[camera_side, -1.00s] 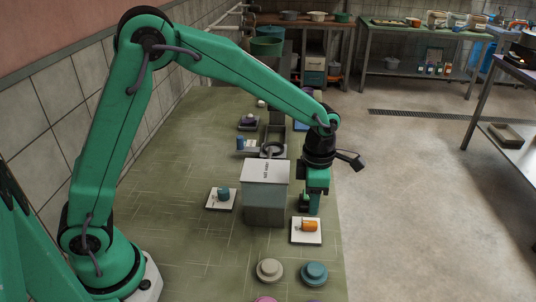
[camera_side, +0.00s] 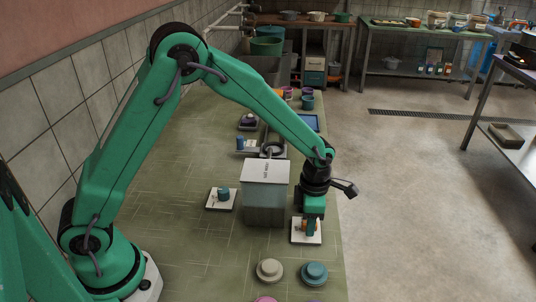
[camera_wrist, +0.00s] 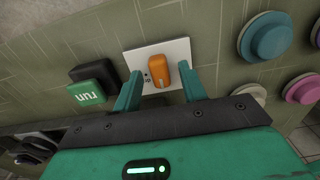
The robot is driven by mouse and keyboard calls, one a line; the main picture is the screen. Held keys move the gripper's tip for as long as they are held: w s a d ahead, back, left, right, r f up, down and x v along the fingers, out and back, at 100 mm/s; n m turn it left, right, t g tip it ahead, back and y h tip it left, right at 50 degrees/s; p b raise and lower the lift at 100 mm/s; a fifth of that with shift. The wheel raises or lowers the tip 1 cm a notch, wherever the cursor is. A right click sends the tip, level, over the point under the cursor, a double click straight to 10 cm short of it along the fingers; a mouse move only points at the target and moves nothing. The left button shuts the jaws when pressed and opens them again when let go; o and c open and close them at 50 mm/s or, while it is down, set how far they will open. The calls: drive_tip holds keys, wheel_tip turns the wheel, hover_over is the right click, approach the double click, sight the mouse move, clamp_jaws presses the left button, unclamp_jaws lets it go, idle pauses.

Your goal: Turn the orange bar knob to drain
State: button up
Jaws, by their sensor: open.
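The orange bar knob (camera_wrist: 160,70) sits on a white square plate (camera_wrist: 175,47) on the green bench. In the wrist view its long side runs roughly up and down the picture, and small dark marks show on the plate to its left. My gripper (camera_wrist: 159,73) is open, with one green finger on each side of the knob and a visible gap on both sides. In the side view my gripper (camera_side: 308,229) points down over the plate (camera_side: 299,240) and partly hides the knob.
A grey box (camera_side: 264,205) stands close to the left. Teal (camera_side: 314,271) and beige (camera_side: 270,269) round buttons lie nearer the camera. Another white plate with a teal knob (camera_side: 223,193) is farther left. A green "run" sign (camera_wrist: 87,92) shows beside the plate in the wrist view.

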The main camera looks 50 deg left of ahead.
clamp_jaws()
drive_tip(key=shift+m, duration=0.4)
drive_tip(key=m, duration=1.1)
drive_tip(key=shift+m, duration=0.3)
idle(0.3)
